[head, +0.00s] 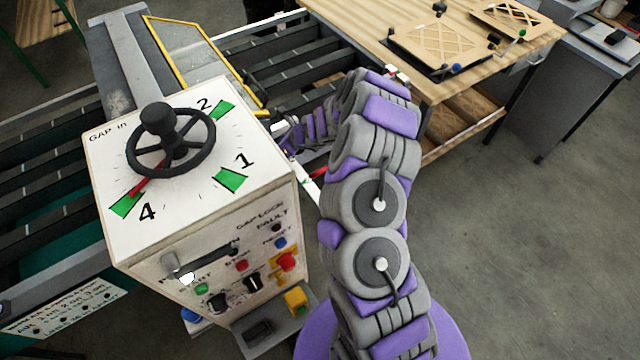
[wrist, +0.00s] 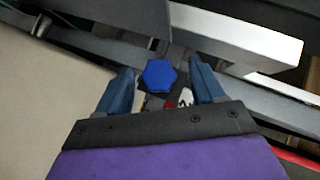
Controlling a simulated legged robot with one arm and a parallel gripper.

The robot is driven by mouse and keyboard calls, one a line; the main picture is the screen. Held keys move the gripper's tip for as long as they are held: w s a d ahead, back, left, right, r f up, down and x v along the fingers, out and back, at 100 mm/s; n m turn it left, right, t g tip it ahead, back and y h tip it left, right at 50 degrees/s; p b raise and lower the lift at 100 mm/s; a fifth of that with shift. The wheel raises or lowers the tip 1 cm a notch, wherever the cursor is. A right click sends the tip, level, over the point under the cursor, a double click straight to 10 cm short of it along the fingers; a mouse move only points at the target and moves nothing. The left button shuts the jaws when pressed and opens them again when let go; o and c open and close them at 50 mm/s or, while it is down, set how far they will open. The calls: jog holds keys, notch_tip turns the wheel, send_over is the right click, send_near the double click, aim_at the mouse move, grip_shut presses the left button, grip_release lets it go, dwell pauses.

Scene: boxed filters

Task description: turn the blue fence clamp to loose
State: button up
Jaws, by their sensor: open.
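The blue fence clamp is a blue hexagonal knob (wrist: 161,75) in the wrist view. It sits on a dark base, just ahead of and between the fingertips of my gripper (wrist: 163,82). The two blue-grey fingers are apart, one on each side of the knob, and a gap shows on each side. Small red and white markings show below the knob, partly hidden by my gripper. In the head view my purple and grey arm reaches away behind the white control box, and the clamp cannot be made out there.
The white control box (head: 190,200) with a black handwheel (head: 170,140) stands left of my arm. A yellow-edged guard (head: 205,65) and dark conveyor slats lie beyond it. A wooden table (head: 450,40) with panels is at the back right. The floor at right is clear.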

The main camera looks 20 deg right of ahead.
jog(key=shift+a+f+m+t+h+b, duration=0.15)
jog(key=shift+m+t+h+b, duration=0.25)
jog(key=shift+b, duration=0.9)
jog(key=shift+a+f+m+t+h+b, duration=0.1)
jog(key=shift+m+h+b, duration=0.35)
jog(key=shift+b, duration=0.8)
jog(key=m+b, duration=0.1)
jog(key=b, duration=0.2)
jog(key=m+h+b, duration=0.1)
jog(key=b, duration=0.2)
jog(key=shift+s+t, duration=0.1)
jog(key=shift+t, duration=0.2)
jog(key=m+b, duration=0.1)
jog(key=b, duration=0.2)
jog(key=shift+a+h, duration=0.1)
jog(key=shift+h, duration=0.25)
jog(key=m+b, duration=0.1)
jog(key=b, duration=0.2)
jog(key=shift+h, duration=0.3)
